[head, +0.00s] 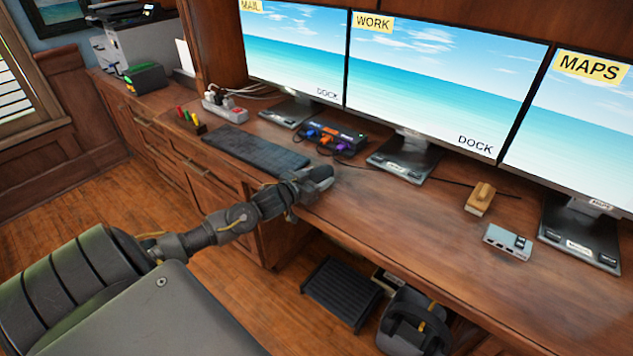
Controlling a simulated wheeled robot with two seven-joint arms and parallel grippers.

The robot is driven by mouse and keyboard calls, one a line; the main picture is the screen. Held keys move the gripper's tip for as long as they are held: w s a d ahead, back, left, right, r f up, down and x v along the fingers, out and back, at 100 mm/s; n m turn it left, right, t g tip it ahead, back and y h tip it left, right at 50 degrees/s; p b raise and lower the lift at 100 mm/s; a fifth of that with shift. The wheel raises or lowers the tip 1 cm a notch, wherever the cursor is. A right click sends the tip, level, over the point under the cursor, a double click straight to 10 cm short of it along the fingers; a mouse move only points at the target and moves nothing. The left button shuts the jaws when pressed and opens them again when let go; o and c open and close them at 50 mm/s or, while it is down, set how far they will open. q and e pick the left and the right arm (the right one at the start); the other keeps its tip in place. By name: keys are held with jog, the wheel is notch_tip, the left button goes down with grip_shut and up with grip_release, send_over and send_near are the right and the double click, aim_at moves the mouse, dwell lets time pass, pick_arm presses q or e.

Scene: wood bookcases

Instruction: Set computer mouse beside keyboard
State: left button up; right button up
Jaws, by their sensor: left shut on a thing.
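The dark keyboard (255,149) lies on the wooden desk, left of the middle monitor. My left gripper (312,181) is over the desk's front part, just right of the keyboard's right end. It is shut on a rounded dark grey thing, which looks like the computer mouse (320,173). The gripper and wrist hide part of it. I cannot tell whether the mouse touches the desk. My right gripper is not in view.
A dock with coloured plugs (335,138) sits behind the gripper. Three monitors stand along the back. A pen holder (190,121) and power strip (225,107) are left of the keyboard. A grey hub (507,242) and wooden block (480,198) lie right. The desk's middle front is clear.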

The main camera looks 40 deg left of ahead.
pick_arm(q)
jog(key=shift+f, duration=0.65)
jog(key=o, duration=1)
jog(key=shift+c, duration=0.2)
jog(key=shift+o, duration=0.2)
jog(key=shift+s, duration=0.35)
jog(key=v, duration=0.4)
jog(key=shift+s, duration=0.3)
jog(key=v, duration=0.6)
jog(key=shift+s+r, duration=0.2)
jog(key=shift+s, duration=0.15)
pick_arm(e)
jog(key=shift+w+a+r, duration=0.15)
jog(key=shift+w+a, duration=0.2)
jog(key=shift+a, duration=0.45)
